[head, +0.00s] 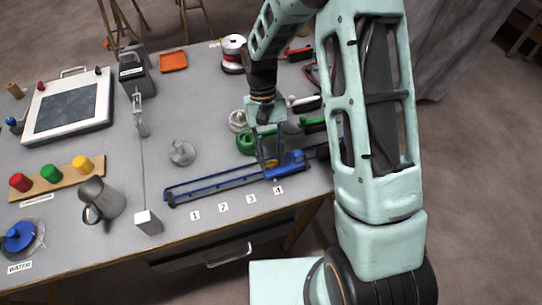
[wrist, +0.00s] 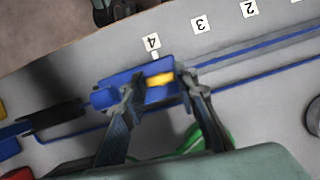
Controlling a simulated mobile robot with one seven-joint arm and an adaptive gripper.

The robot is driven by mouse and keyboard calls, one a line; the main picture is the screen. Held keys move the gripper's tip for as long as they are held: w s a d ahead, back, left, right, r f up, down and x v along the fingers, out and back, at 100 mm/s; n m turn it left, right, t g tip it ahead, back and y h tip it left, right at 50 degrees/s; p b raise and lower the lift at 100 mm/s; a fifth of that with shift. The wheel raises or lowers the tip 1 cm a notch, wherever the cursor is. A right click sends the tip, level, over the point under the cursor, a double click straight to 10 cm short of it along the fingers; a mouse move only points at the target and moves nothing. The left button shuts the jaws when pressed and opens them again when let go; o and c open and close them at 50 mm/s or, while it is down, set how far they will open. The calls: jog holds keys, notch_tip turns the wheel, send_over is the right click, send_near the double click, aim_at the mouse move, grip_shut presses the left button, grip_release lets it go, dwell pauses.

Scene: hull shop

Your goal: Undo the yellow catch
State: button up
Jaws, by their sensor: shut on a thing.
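The yellow catch (wrist: 160,79) is a small bar on the blue carriage (wrist: 123,90), between my fingertips in the wrist view. In the head view the catch (head: 271,163) is a small yellow patch beneath my gripper. The carriage (head: 291,162) sits on a long blue-edged rail (head: 215,186) near the label 4. My gripper (wrist: 157,82) points down and is shut on the catch, one finger at each end of it. In the head view my gripper (head: 268,158) is small, and the catch's exact setting cannot be told.
Labels 1 to 4 lie along the table's front edge. A green round thing (head: 246,141) is just behind the rail. A clear knobbed piece (head: 182,153) and a grey jug (head: 98,199) stand to the left. The table between is partly clear.

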jog(key=shift+n, duration=0.6)
jog(key=o, duration=1.2)
jog(key=shift+c, duration=0.2)
jog(key=shift+r, duration=0.15)
jog(key=v, duration=1.1)
jog(key=shift+a+r, duration=0.4)
jog(key=shift+w+d, duration=0.1)
